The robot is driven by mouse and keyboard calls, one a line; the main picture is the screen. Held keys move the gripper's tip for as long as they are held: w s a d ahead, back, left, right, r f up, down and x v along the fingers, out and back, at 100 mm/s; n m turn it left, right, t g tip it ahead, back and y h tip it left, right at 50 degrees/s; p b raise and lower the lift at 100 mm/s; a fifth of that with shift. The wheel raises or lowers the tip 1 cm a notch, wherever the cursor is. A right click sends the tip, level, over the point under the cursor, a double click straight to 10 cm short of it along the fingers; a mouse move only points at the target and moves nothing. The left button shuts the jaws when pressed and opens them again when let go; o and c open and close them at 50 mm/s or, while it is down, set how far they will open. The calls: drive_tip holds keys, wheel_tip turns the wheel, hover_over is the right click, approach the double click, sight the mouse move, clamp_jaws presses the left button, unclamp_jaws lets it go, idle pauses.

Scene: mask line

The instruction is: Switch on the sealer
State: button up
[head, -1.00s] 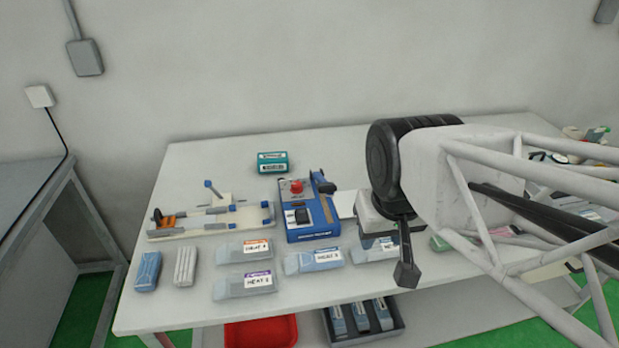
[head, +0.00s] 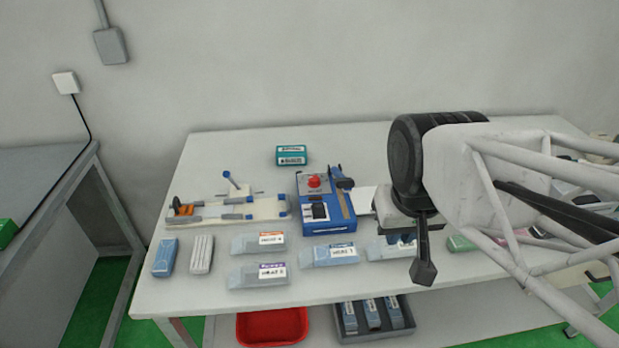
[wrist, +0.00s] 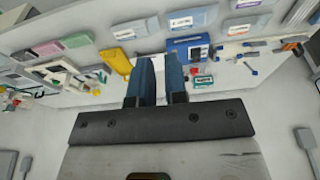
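The sealer (head: 342,222) is a blue box in the middle of the bench, with a red knob (head: 314,181) on top, a black switch (head: 320,211) at its front left and a dark-ended lever at its right. The switch's setting is too small to read. In the wrist view the sealer (wrist: 188,48) is just beyond and right of my fingertips. My gripper (wrist: 160,62) has two blue fingers a little apart with nothing visible between them. In the head view my gripper is right of the sealer, above the bench, its fingers largely hidden by my arm.
Labelled packets (head: 330,255) lie in front of the sealer. A wooden jig (head: 262,209) is on its left and a teal box (head: 291,155) behind. A yellow object (wrist: 118,62) is beside my fingers. A red bin (head: 272,327) and grey tray (head: 347,325) are below the bench.

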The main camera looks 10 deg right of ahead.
drive_tip(key=shift+w, duration=0.2)
clamp_jaws()
drive_tip(key=w+a+f+m+h, duration=0.1)
drive_tip(key=w+a+f+m, duration=0.1)
drive_tip(key=w+m, duration=0.3)
drive_tip(key=w+a+f+m+g+h, duration=0.1)
drive_tip(key=w+a+m, duration=0.4)
drive_tip(key=w, duration=0.9)
drive_tip(key=w+a+f+m+h, duration=0.1)
drive_tip(key=w+a+f+m, duration=0.3)
drive_tip(key=w+m, duration=0.3)
drive_tip(key=w, duration=0.3)
drive_tip(key=shift+a+g, duration=0.2)
drive_tip(key=shift+g, duration=0.2)
drive_tip(key=shift+f, duration=0.15)
hover_over(319, 204)
drive_tip(key=s, duration=0.1)
drive_tip(key=f, duration=0.9)
drive_tip(key=shift+a+f, duration=0.4)
drive_tip(key=shift+w+f, duration=0.2)
drive_tip(key=shift+f, duration=0.65)
drive_tip(key=shift+w+f, duration=0.2)
drive_tip(key=shift+f, duration=0.65)
